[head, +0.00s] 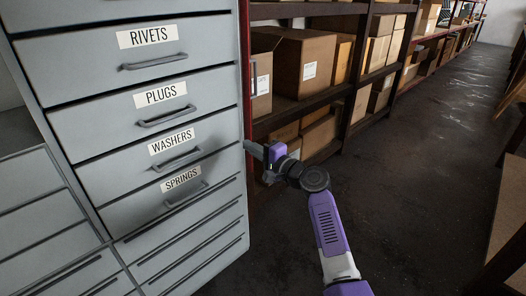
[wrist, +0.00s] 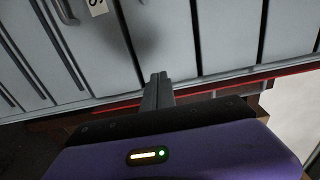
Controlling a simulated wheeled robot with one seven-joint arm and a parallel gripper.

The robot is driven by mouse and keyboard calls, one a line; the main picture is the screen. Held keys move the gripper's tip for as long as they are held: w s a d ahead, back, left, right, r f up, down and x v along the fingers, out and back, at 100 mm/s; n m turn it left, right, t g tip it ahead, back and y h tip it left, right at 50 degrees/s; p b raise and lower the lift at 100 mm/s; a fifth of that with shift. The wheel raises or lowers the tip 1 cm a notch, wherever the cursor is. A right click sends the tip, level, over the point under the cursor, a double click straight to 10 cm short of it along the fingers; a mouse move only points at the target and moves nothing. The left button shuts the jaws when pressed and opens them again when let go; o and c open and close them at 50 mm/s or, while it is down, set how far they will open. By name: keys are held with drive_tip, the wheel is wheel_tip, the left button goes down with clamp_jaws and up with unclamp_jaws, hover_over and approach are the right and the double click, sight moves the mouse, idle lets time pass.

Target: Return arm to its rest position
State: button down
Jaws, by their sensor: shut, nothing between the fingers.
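My gripper (head: 256,150) is at the end of my purple and white arm in the head view, close to the right edge of the grey drawer cabinet (head: 88,131). In the wrist view my gripper (wrist: 157,82) shows its fingers together and nothing between them. Its tips point toward the cabinet face (wrist: 108,62); I cannot tell whether they touch it. The arm reaches up from the bottom of the head view. The drawers labelled Rivets, Plugs, Washers and Springs look closed.
A shelf rack (head: 345,102) with cardboard boxes (head: 305,62) stands behind and right of my gripper. The dark floor (head: 420,140) is open to the right of my arm. A brown surface (head: 508,215) stands at the far right edge.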

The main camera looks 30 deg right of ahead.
drive_tip(key=s+d+r+n+t+h, duration=0.1)
drive_tip(key=s+d+r+h, duration=0.1)
drive_tip(key=s+d+h, duration=0.35)
drive_tip(key=s+a+f+n+h, duration=0.1)
drive_tip(key=s+f+n, duration=0.15)
drive_tip(key=s, duration=0.55)
drive_tip(key=s+f+n+h, duration=0.1)
drive_tip(key=s+f+n, duration=0.1)
drive_tip(key=s+f, duration=0.35)
drive_tip(key=s+a+n+g+y, duration=0.1)
drive_tip(key=s+a+n, duration=0.3)
drive_tip(key=s, duration=1)
drive_tip(key=s+a+n+g+y, duration=0.15)
drive_tip(key=s+a, duration=0.45)
drive_tip(key=s, duration=0.7)
drive_tip(key=s+a+n+g, duration=0.1)
drive_tip(key=s+a+n, duration=0.35)
drive_tip(key=s, duration=0.95)
wheel_tip(320, 180, up, 19)
drive_tip(key=p, duration=1.9)
drive_tip(key=shift+w+a+p, duration=0.15)
drive_tip(key=shift+a+p, duration=0.25)
drive_tip(key=shift+a, duration=0.05)
